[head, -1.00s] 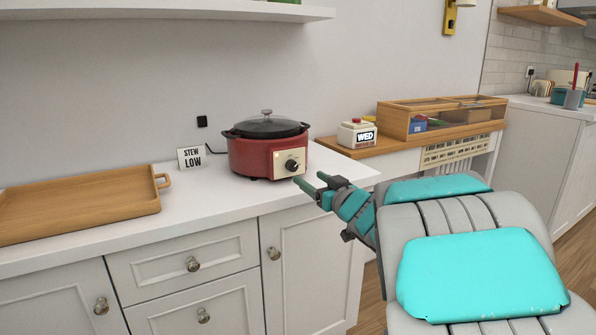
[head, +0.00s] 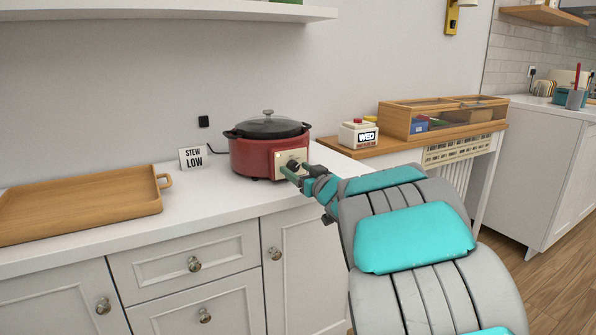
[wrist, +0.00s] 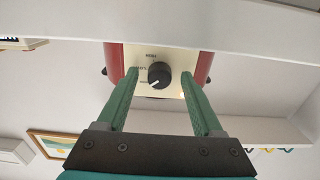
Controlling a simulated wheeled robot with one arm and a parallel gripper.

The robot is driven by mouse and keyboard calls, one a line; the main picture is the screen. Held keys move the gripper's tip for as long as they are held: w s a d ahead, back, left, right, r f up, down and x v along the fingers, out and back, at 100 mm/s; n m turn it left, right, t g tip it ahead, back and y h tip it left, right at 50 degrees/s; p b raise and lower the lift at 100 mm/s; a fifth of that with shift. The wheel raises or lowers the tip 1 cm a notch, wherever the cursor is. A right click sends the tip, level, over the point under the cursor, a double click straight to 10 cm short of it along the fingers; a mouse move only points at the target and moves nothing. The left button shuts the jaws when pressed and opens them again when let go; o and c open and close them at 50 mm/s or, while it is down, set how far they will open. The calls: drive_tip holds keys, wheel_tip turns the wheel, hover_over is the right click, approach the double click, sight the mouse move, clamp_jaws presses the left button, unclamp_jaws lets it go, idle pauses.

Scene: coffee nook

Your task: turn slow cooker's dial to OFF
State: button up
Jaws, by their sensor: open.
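The red slow cooker (head: 248,156) with its dark lid stands on the white counter. Its black dial (wrist: 159,75) sits on a cream panel (wrist: 134,58) and shows between my fingers in the wrist view. The dial's white pointer line points to the lower left in that view; the panel lettering is too small to read surely. My gripper (wrist: 160,98) is open and empty, its green fingers on either side of the dial in the picture. In the head view my gripper (head: 291,174) is right at the cooker's front and partly hides the dial. I cannot tell whether it touches.
A card reading "STEW LOW" (head: 193,158) stands left of the cooker. A wooden tray (head: 80,204) lies farther left. A "WED" block (head: 358,134) and a wooden display case (head: 443,117) stand to the right. The counter front is clear.

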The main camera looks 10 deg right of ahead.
clamp_jaws()
idle(0.4)
drive_tip(key=shift+n, duration=0.4)
drive_tip(key=n+b, duration=0.1)
drive_tip(key=n, duration=0.3)
drive_tip(key=shift+d+f+n+b, duration=0.1)
drive_tip(key=shift+f+n+b, duration=0.1)
drive_tip(key=shift+n+b, duration=0.15)
drive_tip(key=n+b, duration=0.1)
drive_tip(key=n, duration=0.3)
drive_tip(key=shift+r+b, duration=0.15)
drive_tip(key=shift+b, duration=0.15)
drive_tip(key=shift+n, duration=0.35)
unclamp_jaws()
